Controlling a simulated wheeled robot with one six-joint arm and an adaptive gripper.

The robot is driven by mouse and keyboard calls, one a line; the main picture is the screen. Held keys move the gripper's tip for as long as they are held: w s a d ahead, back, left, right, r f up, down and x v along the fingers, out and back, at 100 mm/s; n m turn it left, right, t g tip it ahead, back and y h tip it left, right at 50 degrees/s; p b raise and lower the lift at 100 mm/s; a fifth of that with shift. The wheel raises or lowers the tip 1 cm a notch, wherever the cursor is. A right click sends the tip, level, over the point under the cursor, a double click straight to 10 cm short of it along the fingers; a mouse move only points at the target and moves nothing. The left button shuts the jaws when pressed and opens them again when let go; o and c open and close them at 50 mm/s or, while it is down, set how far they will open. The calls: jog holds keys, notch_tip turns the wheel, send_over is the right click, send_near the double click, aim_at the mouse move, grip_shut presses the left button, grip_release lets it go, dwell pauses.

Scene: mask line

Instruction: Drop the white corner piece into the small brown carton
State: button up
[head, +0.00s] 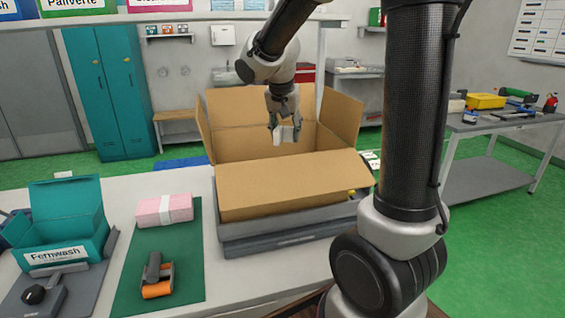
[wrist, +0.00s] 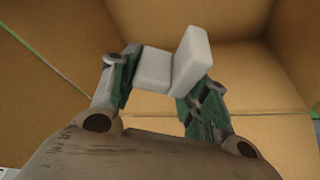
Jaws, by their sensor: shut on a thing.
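My gripper (head: 285,122) is shut on the white corner piece (head: 289,134), an L-shaped block. In the wrist view the corner piece (wrist: 172,68) sits between the two green-padded fingers (wrist: 158,92), with one leg standing up. The brown carton (head: 285,184) stands open on the table with its flaps spread. My gripper and the piece are over the carton's opening in the head view, and the carton's inner walls (wrist: 50,75) surround them in the wrist view. The carton's floor is mostly hidden by its front flap in the head view.
The carton rests on a grey tray-like base (head: 285,238). To its left are a pink-white pack (head: 164,210) and an orange-black tool (head: 157,278) on a green mat (head: 190,285). A teal box (head: 68,222) labelled Fernwash stands at far left. White table top shows between.

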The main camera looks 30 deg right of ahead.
jog(key=o, duration=0.9)
jog(key=shift+c, duration=0.2)
jog(key=shift+r, duration=0.1)
jog(key=v, duration=1.1)
jog(key=shift+a+r, duration=0.2)
jog(key=shift+r, duration=0.15)
jog(key=shift+s, duration=0.1)
